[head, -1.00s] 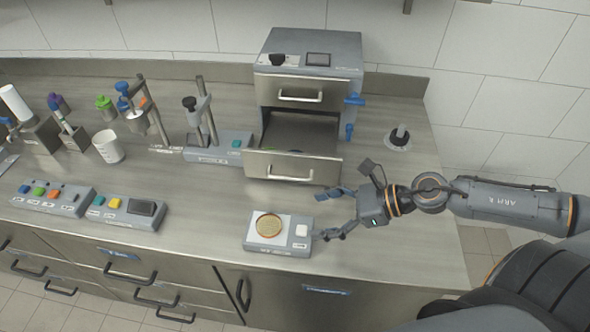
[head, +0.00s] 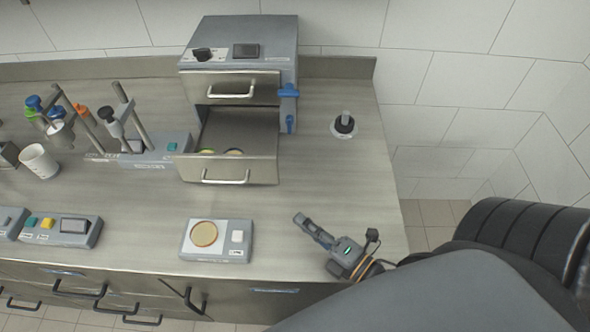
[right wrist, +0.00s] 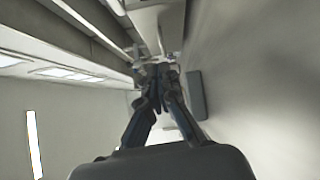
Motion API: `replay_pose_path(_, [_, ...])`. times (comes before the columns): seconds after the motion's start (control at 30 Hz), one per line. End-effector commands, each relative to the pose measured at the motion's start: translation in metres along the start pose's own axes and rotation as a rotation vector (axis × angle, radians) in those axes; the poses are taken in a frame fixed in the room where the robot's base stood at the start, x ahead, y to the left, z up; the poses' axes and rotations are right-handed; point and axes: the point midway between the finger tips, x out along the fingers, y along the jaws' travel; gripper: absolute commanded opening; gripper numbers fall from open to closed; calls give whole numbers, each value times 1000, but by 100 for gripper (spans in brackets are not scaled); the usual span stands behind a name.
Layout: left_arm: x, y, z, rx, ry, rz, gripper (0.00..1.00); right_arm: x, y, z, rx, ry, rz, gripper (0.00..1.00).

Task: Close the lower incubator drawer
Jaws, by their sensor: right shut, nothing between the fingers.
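The incubator (head: 240,45) is a grey box at the back of the counter. Its lower drawer (head: 227,170) is pulled out toward me, with a bar handle on its front and round dishes (head: 233,152) partly showing inside. The upper drawer (head: 229,88) looks shut. My right gripper (head: 300,220) is low over the counter's front right, in front and to the right of the drawer and apart from it. Its fingers are together and empty; they also show in the right wrist view (right wrist: 158,75). My left gripper is not in view.
A small scale-like device (head: 217,254) with a round amber dish (head: 204,234) sits on the counter in front of the drawer. A press stand (head: 150,148) stands left of the incubator. A black-topped knob (head: 344,123) is to its right.

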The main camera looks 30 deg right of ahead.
Motion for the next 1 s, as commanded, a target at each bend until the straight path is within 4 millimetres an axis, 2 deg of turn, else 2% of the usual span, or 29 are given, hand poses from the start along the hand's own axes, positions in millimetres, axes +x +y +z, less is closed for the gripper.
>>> replay_pose_path(0.2, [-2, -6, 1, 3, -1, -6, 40, -7, -7, 0, 110, -87, -12, 0])
replay_pose_path(0.37, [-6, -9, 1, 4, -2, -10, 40, 3, -6, 1, 116, -92, -10, 0])
replay_pose_path(0.87, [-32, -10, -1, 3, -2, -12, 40, 97, -5, 9, 113, -89, -10, 0])
replay_pose_path(1.0, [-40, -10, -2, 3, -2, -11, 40, 108, -8, 28, 111, -89, -12, 0])
